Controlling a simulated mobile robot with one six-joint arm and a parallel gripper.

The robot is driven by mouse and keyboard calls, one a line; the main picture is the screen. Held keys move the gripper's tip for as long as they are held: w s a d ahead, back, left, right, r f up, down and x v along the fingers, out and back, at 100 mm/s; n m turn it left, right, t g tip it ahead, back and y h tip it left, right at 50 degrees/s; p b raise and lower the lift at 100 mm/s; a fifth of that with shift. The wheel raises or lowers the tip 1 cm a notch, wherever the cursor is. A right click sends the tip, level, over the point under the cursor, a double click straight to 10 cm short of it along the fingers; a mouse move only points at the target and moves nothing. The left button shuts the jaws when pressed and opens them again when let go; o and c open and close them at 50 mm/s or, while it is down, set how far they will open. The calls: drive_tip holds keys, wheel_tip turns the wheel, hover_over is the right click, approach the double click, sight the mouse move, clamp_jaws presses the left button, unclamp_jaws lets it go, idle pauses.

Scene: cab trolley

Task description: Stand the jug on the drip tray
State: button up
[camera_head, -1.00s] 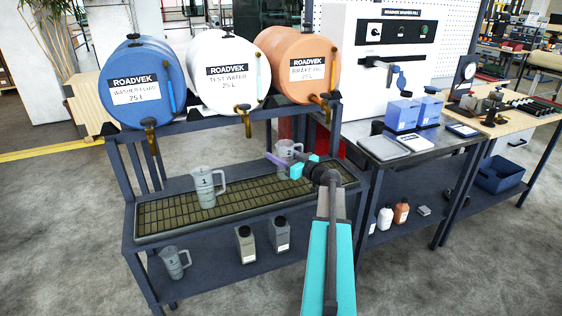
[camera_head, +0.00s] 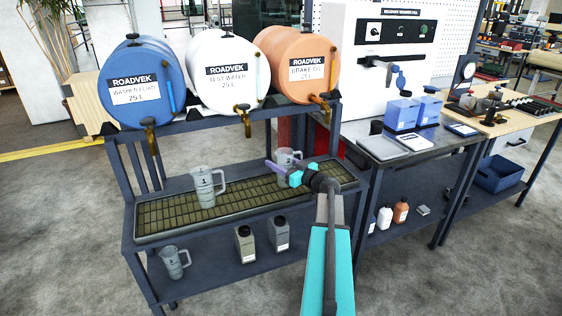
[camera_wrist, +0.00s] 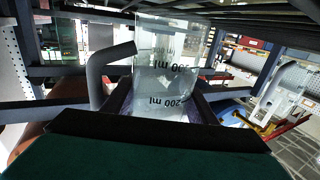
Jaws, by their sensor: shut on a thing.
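My gripper (camera_head: 284,172) is shut on a grey see-through jug (camera_head: 287,157) over the right part of the drip tray (camera_head: 160,233). The jug looks upright. Its lower part is hidden behind my gripper, and I cannot tell whether its base touches the grating. In the wrist view the held jug (camera_wrist: 165,75) shows millilitre marks between the jaws, with its grey handle at the left. Another jug (camera_head: 204,190), marked with a number, stands upright further left on the tray.
A third jug (camera_head: 173,263) and two grey bottles (camera_head: 245,245) are on the lower shelf. Blue (camera_head: 140,85), white (camera_head: 222,70) and orange (camera_head: 298,62) drums with taps sit above the tray. Bare grating lies between the two upper jugs.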

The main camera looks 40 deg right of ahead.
sight(291, 168)
drive_tip(key=o, duration=1.1)
drive_tip(key=shift+f, duration=0.1)
drive_tip(key=shift+s, duration=0.3)
drive_tip(key=s+b, duration=0.1)
drive_tip(key=s, duration=1)
drive_tip(key=shift+s, duration=0.25)
drive_tip(key=shift+w, duration=0.1)
